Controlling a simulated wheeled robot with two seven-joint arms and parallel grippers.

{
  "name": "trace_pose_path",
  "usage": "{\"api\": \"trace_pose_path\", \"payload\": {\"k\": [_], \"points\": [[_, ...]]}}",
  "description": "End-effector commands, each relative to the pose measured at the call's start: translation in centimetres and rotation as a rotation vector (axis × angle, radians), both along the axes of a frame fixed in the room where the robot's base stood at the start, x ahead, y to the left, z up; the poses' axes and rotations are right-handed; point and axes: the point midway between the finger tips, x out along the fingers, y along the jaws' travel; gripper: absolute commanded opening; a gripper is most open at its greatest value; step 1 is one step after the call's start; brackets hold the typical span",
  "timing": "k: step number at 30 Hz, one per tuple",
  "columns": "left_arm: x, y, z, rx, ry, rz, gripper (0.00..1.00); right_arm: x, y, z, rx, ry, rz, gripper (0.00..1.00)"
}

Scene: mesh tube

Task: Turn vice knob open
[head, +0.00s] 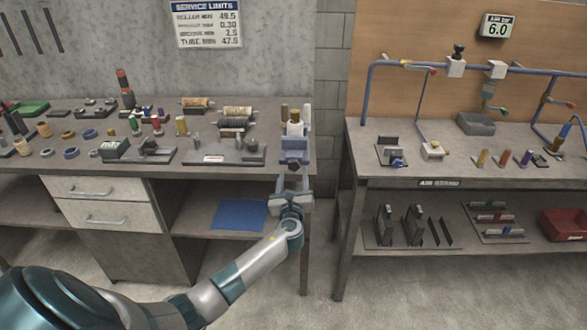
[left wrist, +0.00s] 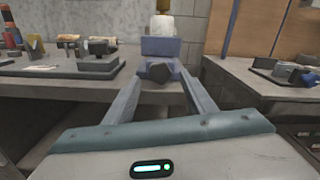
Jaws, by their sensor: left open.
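The blue vice (head: 295,150) sits at the right front corner of the left workbench. Its dark knob (head: 294,166) faces me at the bench's front edge. In the left wrist view the vice (left wrist: 160,47) is straight ahead, with the dark knob (left wrist: 160,72) below its blue body. My left gripper (head: 293,174) is open. In the wrist view its two fingers (left wrist: 161,78) reach forward on either side of the knob; I cannot tell whether they touch it. A pale cylinder (head: 294,128) with a yellowish top stands in or behind the vice. My right gripper is not in view.
The left bench (head: 165,168) holds several fixtures, rollers and small rings left of the vice. A floor gap separates it from the air board bench (head: 400,180) on the right. A blue sheet (head: 240,215) lies on the shelf below.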

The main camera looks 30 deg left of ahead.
Motion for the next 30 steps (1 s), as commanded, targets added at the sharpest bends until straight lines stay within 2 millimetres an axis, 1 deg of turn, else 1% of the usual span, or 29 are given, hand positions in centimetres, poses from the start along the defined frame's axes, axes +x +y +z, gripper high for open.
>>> {"api": "trace_pose_path", "payload": {"k": [1, 3, 9, 13, 22, 23, 24, 26, 27, 30], "points": [[0.7, 0.5, 0.1, 0.001, 0.001, 0.001, 0.50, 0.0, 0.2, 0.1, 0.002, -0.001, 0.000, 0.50], [1.5, 0.9, 0.1, 0.001, 0.001, 0.001, 0.50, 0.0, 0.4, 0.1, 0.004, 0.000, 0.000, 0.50], [3.0, 1.8, 0.0, 0.001, 0.001, 0.000, 0.50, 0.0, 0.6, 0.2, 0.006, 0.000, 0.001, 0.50], [3.4, 2.1, 0.0, -0.001, -0.001, 0.000, 0.50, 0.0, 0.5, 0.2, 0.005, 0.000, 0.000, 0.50], [3.4, 2.1, 0.0, -0.001, 0.000, 0.000, 0.50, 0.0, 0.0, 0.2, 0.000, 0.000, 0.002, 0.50], [3.4, 2.1, 0.0, -0.001, 0.000, 0.000, 0.43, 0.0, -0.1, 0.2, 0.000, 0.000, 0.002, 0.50], [3.4, 2.1, 0.0, -0.001, 0.000, 0.000, 0.34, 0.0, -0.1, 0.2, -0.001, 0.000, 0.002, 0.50], [3.4, 2.1, 0.0, -0.001, 0.000, 0.000, 0.19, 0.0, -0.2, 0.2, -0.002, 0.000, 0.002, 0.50], [3.4, 2.1, 0.0, -0.001, 0.000, 0.000, 0.10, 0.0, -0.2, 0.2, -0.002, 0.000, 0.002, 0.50], [3.4, 2.1, 0.0, -0.001, 0.000, 0.000, 0.09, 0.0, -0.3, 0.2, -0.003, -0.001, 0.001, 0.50]]}}
